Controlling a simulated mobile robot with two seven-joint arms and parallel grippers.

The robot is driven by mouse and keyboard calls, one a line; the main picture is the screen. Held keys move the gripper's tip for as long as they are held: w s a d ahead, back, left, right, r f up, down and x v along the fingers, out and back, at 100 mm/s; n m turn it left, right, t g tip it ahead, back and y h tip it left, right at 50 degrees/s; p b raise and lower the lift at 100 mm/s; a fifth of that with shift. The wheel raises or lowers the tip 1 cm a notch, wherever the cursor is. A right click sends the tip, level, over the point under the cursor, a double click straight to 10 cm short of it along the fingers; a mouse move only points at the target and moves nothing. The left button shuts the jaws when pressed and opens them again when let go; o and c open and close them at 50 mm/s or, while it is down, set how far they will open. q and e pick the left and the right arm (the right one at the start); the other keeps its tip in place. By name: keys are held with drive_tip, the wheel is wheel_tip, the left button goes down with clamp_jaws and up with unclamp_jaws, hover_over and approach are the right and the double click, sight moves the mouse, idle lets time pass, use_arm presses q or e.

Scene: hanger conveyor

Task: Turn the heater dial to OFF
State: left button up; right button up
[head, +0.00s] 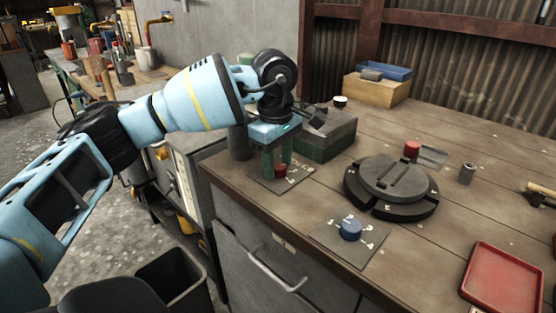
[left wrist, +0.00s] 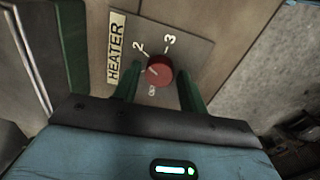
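The heater dial is a round red knob (head: 281,171) on a flat plate (head: 262,182) near the left edge of the workbench. In the left wrist view the red knob (left wrist: 160,70) sits beside a HEATER label (left wrist: 117,50), with marks 2 and 3 above it and a small mark below it that is hard to read. A pale line on the knob seems to slant, but its exact setting is unclear. My left gripper (head: 278,164) points down over the knob. Its green fingers (left wrist: 158,75) are apart, one on each side, with visible gaps. My right gripper is not in view.
A blue knob (head: 350,229) on its own plate sits nearer the front edge. A dark round fixture (head: 391,184), a green-grey box (head: 328,138) close behind the gripper, and a red tray (head: 503,277) also stand on the bench (head: 310,205).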

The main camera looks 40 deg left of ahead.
use_arm(q)
drive_tip(key=c, duration=0.7)
drive_tip(key=shift+o, duration=0.2)
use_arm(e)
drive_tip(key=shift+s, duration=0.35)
